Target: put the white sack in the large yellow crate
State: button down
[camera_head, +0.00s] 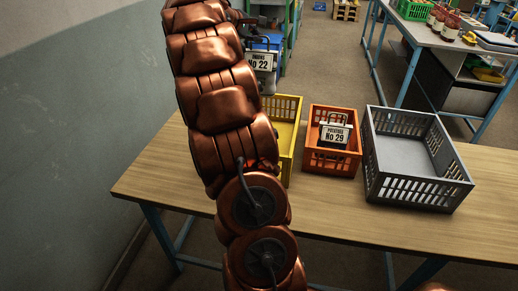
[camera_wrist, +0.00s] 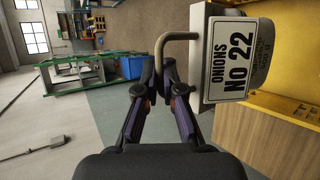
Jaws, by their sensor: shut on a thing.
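The white sack (camera_wrist: 199,50) hangs from my gripper (camera_wrist: 161,75), which is shut on its bent metal handle. The sack has a pale body, a dark grey part and a plate reading ONIONS No 22. In the head view its plate (camera_head: 262,61) shows right of my arm, beyond the yellow crate. The yellow crate (camera_head: 288,108) stands on the table's left half, and my arm hides much of it. In the wrist view a yellow surface (camera_wrist: 293,75) lies behind the sack. I cannot tell whether the sack is over the crate opening. My arm hides the fingers in the head view.
An orange crate (camera_head: 333,167) holding a thing marked No 29 (camera_head: 336,134) stands right of the yellow one. An empty grey crate (camera_head: 420,194) is farther right. The wooden table (camera_head: 350,215) is bare in front. A wall (camera_head: 80,110) is at left.

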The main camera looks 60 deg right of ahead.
aim_at(256, 74)
notch_tip(256, 74, down, 13)
jog(key=b, duration=0.9)
jog(key=shift+r, duration=0.1)
notch_tip(256, 74, down, 11)
jog(key=shift+b, duration=0.3)
jog(key=c, duration=1.3)
grip_release()
jog(key=shift+a, duration=0.1)
jog(key=b+v, duration=0.1)
jog(key=v, duration=1.1)
jog(key=shift+w, duration=0.1)
